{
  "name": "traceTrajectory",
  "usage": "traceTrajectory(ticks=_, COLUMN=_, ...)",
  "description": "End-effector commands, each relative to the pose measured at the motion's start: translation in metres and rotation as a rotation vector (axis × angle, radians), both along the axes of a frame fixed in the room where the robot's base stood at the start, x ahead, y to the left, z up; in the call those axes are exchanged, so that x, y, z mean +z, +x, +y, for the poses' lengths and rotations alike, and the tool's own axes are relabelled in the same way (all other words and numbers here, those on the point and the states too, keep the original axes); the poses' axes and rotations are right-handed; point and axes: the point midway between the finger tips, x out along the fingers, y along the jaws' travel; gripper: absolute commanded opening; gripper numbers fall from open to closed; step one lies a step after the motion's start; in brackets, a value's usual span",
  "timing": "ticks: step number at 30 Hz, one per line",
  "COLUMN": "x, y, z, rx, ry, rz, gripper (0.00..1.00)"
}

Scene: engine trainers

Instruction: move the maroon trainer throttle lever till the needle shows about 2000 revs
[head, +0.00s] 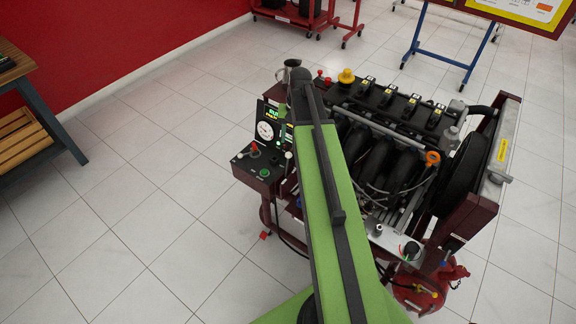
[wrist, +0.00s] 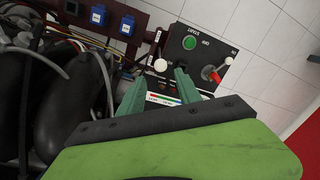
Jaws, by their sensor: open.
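The maroon trainer (head: 268,188) stands right of centre in the head view, with a black control panel on its left side. A lever with a white ball knob (head: 288,155) stands at the panel's right edge; I take it for the throttle lever. In the wrist view its knob (wrist: 160,65) appears between and just beyond my gripper's (wrist: 160,76) two green fingertips. The fingers are apart and empty; contact with the knob cannot be told. The white round dial (head: 265,131) is on the upright panel; its needle is too small to read. My arm hides my gripper in the head view.
A red-handled switch (wrist: 215,76) and a green button (wrist: 189,42) sit on the panel near the lever. Engine hoses and pipes (head: 372,155) crowd the right side. A workbench (head: 40,110) stands far left. Tiled floor left of the trainer is clear.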

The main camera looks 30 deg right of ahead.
Motion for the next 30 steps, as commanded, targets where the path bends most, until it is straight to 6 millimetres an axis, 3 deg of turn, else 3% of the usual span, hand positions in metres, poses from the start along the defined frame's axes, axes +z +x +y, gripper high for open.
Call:
traceTrajectory(ticks=1, x=-0.022, y=0.001, z=0.001, rx=0.000, ry=0.000, rz=0.000, gripper=0.41)
traceTrajectory(ticks=15, x=-0.114, y=0.006, z=0.009, rx=0.001, ry=0.000, rz=0.000, gripper=0.41)
traceTrajectory(ticks=19, x=-0.125, y=0.007, z=0.010, rx=0.001, ry=0.000, rz=0.000, gripper=0.41)
traceTrajectory(ticks=27, x=-0.124, y=0.007, z=0.010, rx=0.001, ry=0.000, rz=0.000, gripper=0.41)
traceTrajectory(ticks=30, x=-0.124, y=0.007, z=0.010, rx=0.000, ry=0.000, rz=0.000, gripper=0.30)
